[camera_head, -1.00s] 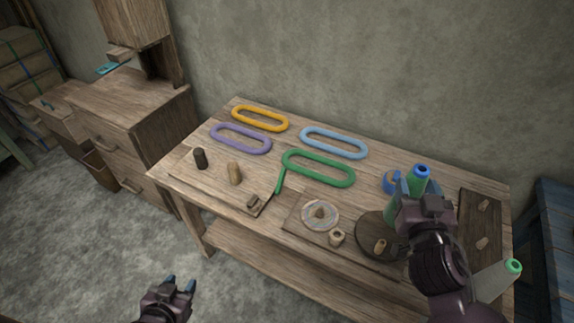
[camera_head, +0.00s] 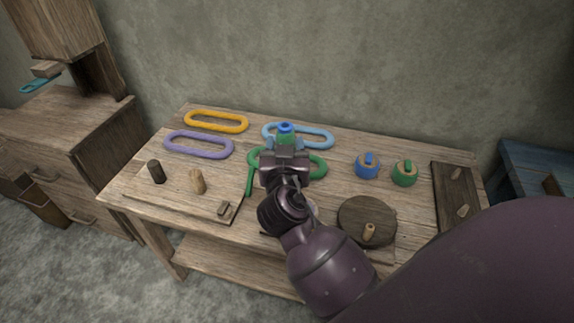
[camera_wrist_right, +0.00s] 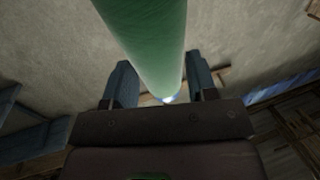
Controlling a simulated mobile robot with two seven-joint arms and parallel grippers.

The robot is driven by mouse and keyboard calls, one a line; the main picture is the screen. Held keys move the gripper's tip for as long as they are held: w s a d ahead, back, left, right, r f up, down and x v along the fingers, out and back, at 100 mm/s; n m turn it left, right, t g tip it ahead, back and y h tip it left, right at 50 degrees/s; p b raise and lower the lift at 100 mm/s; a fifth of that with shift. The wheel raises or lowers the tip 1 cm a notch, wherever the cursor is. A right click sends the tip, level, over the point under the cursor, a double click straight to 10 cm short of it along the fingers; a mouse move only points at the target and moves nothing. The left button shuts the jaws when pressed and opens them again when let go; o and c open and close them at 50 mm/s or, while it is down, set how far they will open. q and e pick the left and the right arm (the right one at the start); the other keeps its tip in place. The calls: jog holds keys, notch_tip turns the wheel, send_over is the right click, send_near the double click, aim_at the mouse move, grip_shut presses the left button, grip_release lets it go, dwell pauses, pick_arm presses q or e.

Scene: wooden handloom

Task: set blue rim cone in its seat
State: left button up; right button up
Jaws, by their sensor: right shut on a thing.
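The blue rim cone, a green cone with a blue rim at its top (camera_head: 286,128), is upright in my right gripper (camera_head: 285,146). The right gripper is shut on it, and the wrist view shows the green cone body (camera_wrist_right: 150,40) between the two fingers. The gripper and cone are in front of the light blue ring and the green ring in the head view. A blue round holder (camera_head: 367,167) and a green round holder (camera_head: 404,174) stand to the right on the table. I cannot tell which thing is the seat. My left gripper is out of view.
On the wooden table lie orange (camera_head: 216,121), purple (camera_head: 199,145), light blue (camera_head: 320,138) and green (camera_head: 316,165) oval rings. A dark round board with a peg (camera_head: 360,213) and a dark pegboard (camera_head: 455,185) are at the right. My right arm covers the table's front middle.

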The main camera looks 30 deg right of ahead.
jog(key=f+m+g+h, duration=0.1)
jog(key=d+f+m+g+h+b, duration=0.2)
jog(key=f, duration=0.1)
jog(key=shift+s+d+h, duration=0.25)
jog(key=shift+s+h, duration=0.05)
jog(key=shift+s, duration=0.1)
jog(key=shift+s+d+f+m+g, duration=0.1)
jog(key=shift+d+m+g, duration=0.15)
jog(key=shift+g, duration=0.25)
jog(key=shift+f+b, duration=0.8)
jog(key=shift+f, duration=0.4)
notch_tip(320, 180, down, 2)
jog(key=shift+f+b, duration=0.2)
jog(key=shift+b, duration=0.5)
notch_tip(320, 180, down, 2)
jog(key=shift+f+b, duration=0.15)
jog(key=shift+b, duration=0.7)
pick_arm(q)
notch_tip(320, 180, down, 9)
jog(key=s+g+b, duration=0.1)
pick_arm(e)
jog(key=shift+f, duration=0.85)
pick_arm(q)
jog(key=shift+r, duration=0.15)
pick_arm(e)
jog(key=o, duration=1.3)
